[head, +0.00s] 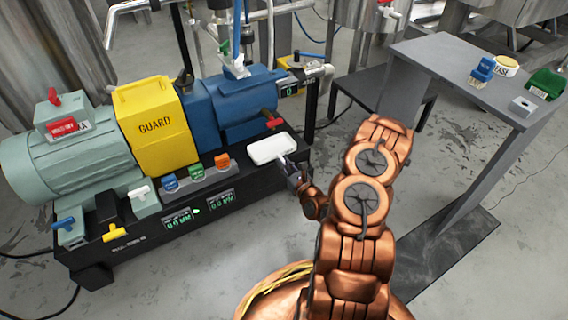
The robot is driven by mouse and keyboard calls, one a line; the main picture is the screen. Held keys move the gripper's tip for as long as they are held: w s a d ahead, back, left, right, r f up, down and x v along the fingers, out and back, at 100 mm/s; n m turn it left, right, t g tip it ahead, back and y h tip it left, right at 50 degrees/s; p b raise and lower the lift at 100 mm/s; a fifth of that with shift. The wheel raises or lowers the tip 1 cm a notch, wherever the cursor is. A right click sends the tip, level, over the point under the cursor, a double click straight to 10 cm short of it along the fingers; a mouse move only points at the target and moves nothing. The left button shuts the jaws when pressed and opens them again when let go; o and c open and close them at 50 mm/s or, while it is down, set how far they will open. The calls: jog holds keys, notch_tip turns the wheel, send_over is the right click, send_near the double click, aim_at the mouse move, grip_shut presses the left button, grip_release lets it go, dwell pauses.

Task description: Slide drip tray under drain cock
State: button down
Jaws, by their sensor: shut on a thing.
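The white drip tray (271,149) lies level at the right end of the black pump skid, in front of the blue pump (232,108). My gripper (285,164) reaches in from the right and is shut on the tray's near right edge. A small red handle (271,119), which looks like the drain cock, sits low on the pump's right end, just behind and above the tray. Whether any of the tray is directly beneath the cock is hard to tell from this angle. My fingertips are small and partly hidden.
Left of the tray, blue, green and orange blocks (222,161) line the skid's front ledge. The yellow guard (152,125) and a pale green motor (62,152) stand further left. A grey table (450,68) with small items is at right.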

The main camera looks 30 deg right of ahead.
jog(key=shift+f, duration=0.3)
dwell(0.5)
jog(key=c, duration=1.1)
grip_release()
jog(key=s+p, duration=0.7)
jog(key=s, duration=0.5)
jog(key=shift+a, duration=0.4)
